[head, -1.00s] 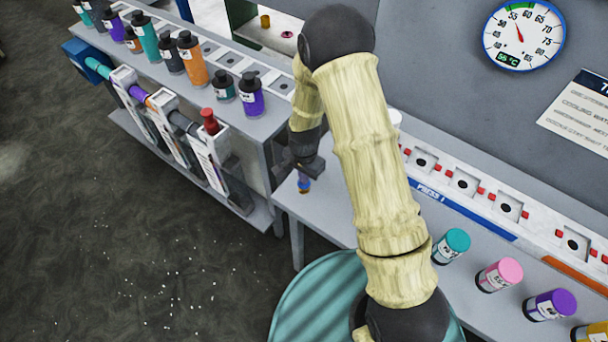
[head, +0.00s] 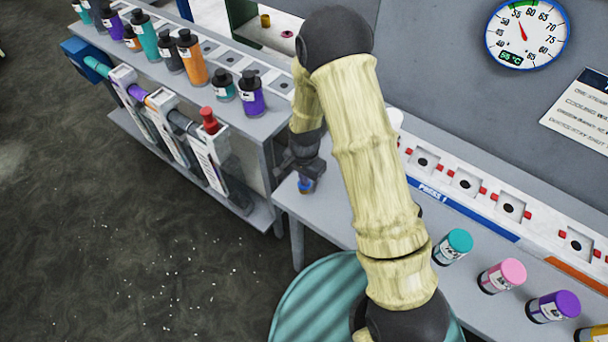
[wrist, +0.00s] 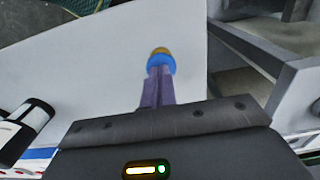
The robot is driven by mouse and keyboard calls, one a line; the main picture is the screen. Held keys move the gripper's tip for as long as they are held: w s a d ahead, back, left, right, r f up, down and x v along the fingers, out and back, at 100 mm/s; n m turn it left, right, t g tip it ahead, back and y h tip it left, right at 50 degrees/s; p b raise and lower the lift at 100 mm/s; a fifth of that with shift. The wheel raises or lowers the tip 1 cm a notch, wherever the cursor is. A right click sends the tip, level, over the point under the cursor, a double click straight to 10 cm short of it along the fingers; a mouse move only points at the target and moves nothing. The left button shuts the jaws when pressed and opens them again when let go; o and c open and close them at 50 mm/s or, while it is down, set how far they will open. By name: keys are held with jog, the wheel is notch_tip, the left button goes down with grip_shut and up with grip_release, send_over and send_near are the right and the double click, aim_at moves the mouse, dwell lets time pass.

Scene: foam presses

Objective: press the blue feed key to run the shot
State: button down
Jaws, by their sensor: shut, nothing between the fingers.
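My gripper (wrist: 160,75) is shut, its purple fingers together and pointing at the grey-white bench top (wrist: 100,60). A blue band or cap with a gold end shows at the fingertips in the wrist view. I cannot tell whether this is the blue feed key or part of the fingertips, nor whether anything is touched or pressed. In the head view my gripper (head: 306,186) is low over the left end of the bench (head: 325,205), with the same blue and gold at its tip. No other blue key can be made out.
A white press strip (head: 485,188) with red pieces runs along the back of the bench. Teal (head: 454,246), pink (head: 502,275) and purple (head: 553,306) canisters stand in front of it. A bottle rack (head: 255,130) stands left. A round gauge (head: 527,34) hangs on the wall.

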notch_tip(320, 180, up, 4)
jog(key=shift+s+f+p, duration=0.15)
jog(key=shift+f+p, duration=0.05)
jog(key=shift+p, duration=0.6)
notch_tip(320, 180, up, 10)
jog(key=b, duration=0.2)
jog(key=shift+b, duration=0.35)
jog(key=shift+r, duration=0.1)
